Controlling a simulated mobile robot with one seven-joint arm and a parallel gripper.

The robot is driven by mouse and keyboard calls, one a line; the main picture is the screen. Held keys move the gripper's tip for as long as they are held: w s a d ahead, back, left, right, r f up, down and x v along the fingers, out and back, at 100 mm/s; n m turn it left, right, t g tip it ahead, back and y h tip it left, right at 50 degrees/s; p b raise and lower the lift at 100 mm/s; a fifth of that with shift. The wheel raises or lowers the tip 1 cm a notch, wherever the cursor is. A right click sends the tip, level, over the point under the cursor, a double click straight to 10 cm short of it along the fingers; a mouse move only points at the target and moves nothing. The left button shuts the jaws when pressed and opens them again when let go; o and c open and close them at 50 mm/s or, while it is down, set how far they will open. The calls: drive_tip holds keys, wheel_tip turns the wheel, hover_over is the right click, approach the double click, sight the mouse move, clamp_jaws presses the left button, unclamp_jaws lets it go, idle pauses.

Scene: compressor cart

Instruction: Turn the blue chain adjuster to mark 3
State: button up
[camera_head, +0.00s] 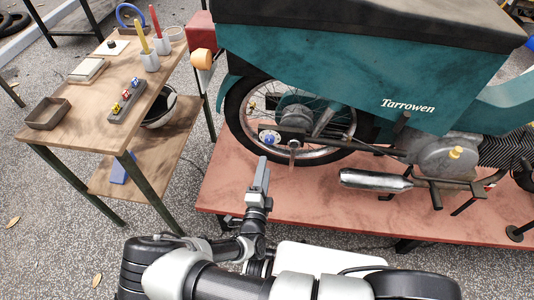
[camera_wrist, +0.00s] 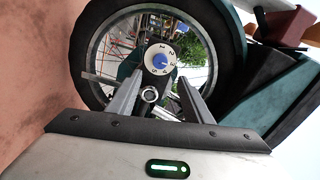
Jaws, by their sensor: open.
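The blue chain adjuster (camera_head: 269,139) sits at the rear wheel's hub on the near side of the motorbike. In the wrist view the blue knob (camera_wrist: 159,61) is at the centre of a white dial (camera_wrist: 151,52) with numbers along its right side, 3 at the right. I cannot tell which mark the knob points to. My gripper (camera_head: 262,162) is in front of and below the adjuster, apart from it. In the wrist view my gripper (camera_wrist: 160,80) is open and empty, with the dial framed just beyond the fingertips. A round metal end (camera_wrist: 149,95) shows between the fingers.
The rear wheel (camera_wrist: 88,62) and swingarm surround the adjuster. The silver exhaust (camera_head: 375,180) lies to the right, above the red platform (camera_head: 330,205). A wooden cart (camera_head: 82,128) with a tray (camera_head: 48,113) and tools stands at the left. Bare platform lies below the wheel.

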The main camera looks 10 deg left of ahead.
drive_tip(key=s, duration=0.6)
drive_tip(key=shift+s+d+p, duration=0.2)
drive_tip(key=shift+s+p, duration=0.1)
drive_tip(key=shift+s, duration=0.1)
